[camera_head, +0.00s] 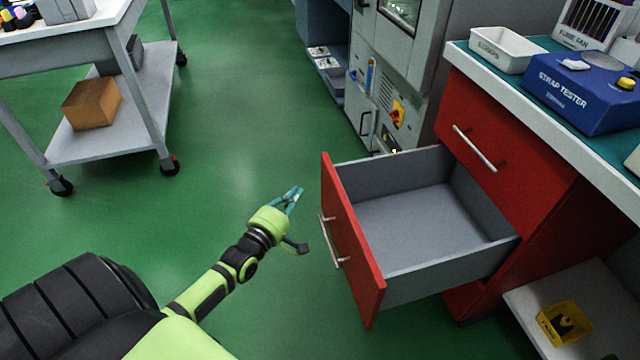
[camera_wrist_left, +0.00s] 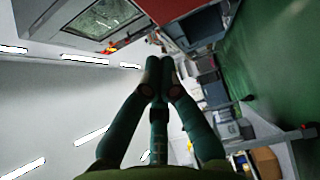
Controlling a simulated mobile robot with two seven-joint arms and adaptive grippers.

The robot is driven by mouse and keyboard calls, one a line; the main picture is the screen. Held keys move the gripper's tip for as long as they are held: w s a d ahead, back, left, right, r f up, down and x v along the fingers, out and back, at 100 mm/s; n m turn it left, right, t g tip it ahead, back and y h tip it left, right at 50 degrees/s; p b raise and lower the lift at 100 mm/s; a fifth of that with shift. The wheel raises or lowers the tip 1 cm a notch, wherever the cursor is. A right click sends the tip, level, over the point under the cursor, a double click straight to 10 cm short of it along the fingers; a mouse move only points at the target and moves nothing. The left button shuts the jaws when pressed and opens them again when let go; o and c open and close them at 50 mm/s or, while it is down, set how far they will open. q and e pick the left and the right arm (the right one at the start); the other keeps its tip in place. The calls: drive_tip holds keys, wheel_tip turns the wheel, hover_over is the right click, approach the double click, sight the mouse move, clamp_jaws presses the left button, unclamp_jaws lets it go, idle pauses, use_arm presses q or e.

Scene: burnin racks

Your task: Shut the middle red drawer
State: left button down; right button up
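The middle red drawer (camera_head: 352,250) is pulled far out of the red cabinet in the head view. Its red front with a silver bar handle (camera_head: 331,243) faces left, and its grey inside (camera_head: 425,215) is empty. My left gripper (camera_head: 296,193) is in front of the drawer, a little to the left of its front in the picture and apart from it. In the left wrist view the fingertips (camera_wrist_left: 160,66) are together with nothing visible between them. My right gripper is in neither view.
A shut red drawer (camera_head: 490,150) sits above the open one. The benchtop holds a white tray (camera_head: 500,50) and a blue strap tester (camera_head: 585,90). A yellow bin (camera_head: 563,322) stands on a low shelf at right. A cart (camera_head: 125,125) stands at left. Green floor is clear between.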

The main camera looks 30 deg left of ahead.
sight(327, 171)
use_arm(q)
drive_tip(key=w, duration=0.2)
drive_tip(key=w+d, duration=0.1)
drive_tip(key=w, duration=0.1)
drive_tip(key=w+b, duration=0.1)
drive_tip(key=w, duration=0.1)
drive_tip(key=shift+w+d, duration=0.65)
drive_tip(key=shift+w, duration=0.05)
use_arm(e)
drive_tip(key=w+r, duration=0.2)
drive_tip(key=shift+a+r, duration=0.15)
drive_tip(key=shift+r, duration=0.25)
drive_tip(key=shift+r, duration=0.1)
